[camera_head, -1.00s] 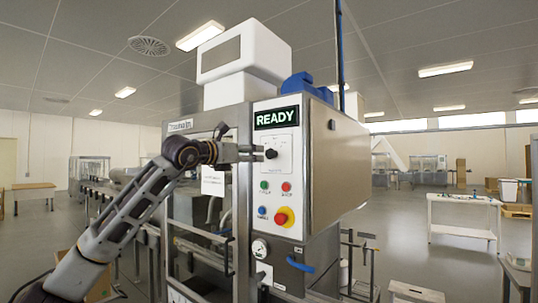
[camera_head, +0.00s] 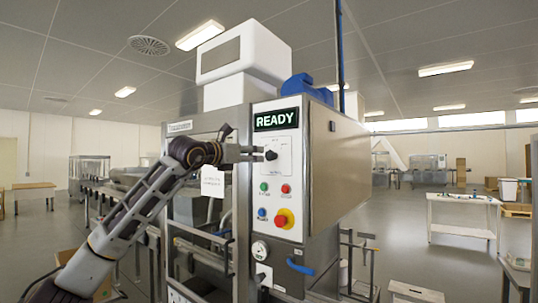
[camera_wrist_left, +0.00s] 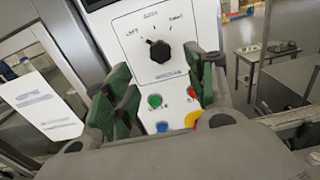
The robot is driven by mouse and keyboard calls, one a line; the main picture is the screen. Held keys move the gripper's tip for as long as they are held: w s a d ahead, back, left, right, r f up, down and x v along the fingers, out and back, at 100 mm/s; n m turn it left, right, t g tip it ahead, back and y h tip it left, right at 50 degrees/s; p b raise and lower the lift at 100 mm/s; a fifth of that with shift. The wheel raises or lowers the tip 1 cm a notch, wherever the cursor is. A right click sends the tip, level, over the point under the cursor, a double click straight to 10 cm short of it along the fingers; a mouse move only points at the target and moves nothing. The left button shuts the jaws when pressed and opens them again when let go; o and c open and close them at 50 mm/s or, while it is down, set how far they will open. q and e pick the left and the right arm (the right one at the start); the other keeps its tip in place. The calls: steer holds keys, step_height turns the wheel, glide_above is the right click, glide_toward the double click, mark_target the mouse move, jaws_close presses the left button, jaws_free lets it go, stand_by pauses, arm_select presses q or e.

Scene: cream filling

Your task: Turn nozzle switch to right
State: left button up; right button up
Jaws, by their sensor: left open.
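The nozzle switch is a black knob (camera_head: 271,155) on a white plate, high on the machine's front panel. It also shows in the left wrist view (camera_wrist_left: 158,51), below printed labels for its positions. My left gripper (camera_head: 256,154) comes in from the left in front of the knob. In the left wrist view its green-padded fingers (camera_wrist_left: 162,80) are spread apart, with the knob in the gap beyond their tips. I see no clear contact with the knob. My right gripper is in no view.
Below the switch are green (camera_head: 264,186), red (camera_head: 286,188) and blue (camera_head: 262,211) buttons and a red emergency stop (camera_head: 284,218) on yellow. A lit READY display (camera_head: 276,119) is above. Metal framing and a paper notice (camera_head: 212,182) are close to my left arm.

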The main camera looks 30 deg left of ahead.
mark_target(268, 155)
arm_select(q)
steer(key=shift+w+d+p, duration=0.2)
steer(key=shift+w+p, duration=0.7)
steer(key=shift+w, duration=1.75)
steer(key=shift+w+d+p, duration=0.2)
steer(key=shift+w+p, duration=0.7)
steer(key=shift+w, duration=1.75)
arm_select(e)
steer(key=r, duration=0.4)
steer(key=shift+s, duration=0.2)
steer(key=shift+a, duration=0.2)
arm_select(q)
steer(key=c, duration=1)
steer(key=shift+c, duration=0.2)
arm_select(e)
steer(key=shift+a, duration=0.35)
